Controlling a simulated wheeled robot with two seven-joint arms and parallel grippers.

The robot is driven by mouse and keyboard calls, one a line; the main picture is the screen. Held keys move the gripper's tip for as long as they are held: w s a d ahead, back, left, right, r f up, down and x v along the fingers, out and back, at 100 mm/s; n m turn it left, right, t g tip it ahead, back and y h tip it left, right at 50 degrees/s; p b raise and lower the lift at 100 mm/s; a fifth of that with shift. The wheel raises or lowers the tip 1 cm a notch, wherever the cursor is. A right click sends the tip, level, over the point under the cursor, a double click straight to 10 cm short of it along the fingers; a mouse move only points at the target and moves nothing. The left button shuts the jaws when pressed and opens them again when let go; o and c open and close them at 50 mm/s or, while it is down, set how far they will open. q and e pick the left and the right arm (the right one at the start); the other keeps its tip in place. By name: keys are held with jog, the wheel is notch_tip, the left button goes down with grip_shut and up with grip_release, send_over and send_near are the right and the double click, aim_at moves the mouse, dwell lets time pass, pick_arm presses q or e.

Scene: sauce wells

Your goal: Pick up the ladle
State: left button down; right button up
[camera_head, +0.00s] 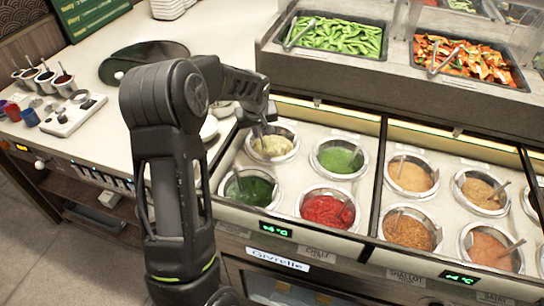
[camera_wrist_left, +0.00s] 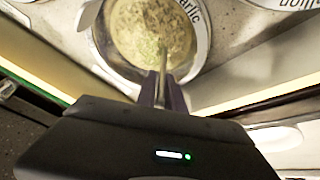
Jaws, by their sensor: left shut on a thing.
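The well's label reads "garlic" in that view. My right gripper is not in view.
Wells of light green (camera_head: 339,157), dark green (camera_head: 250,190) and red sauce (camera_head: 327,208) sit close by, some with their own ladles. Trays of green pods (camera_head: 340,38) and red peppers (camera_head: 468,60) stand on the raised shelf behind.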

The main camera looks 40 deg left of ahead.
pick_arm(q)
jog(key=shift+r, duration=0.15)
notch_tip(320, 180, up, 10)
jog(key=shift+b, duration=0.45)
jog(key=shift+f, duration=0.25)
dwell(0.6)
jog(key=shift+f+b, duration=3.75)
jog(key=shift+f, duration=1)
jog(key=shift+r, duration=0.1)
notch_tip(320, 180, up, 10)
jog(key=p, duration=0.7)
jog(key=shift+r, duration=0.15)
jog(key=shift+r+p, duration=0.15)
jog(key=shift+p, duration=0.2)
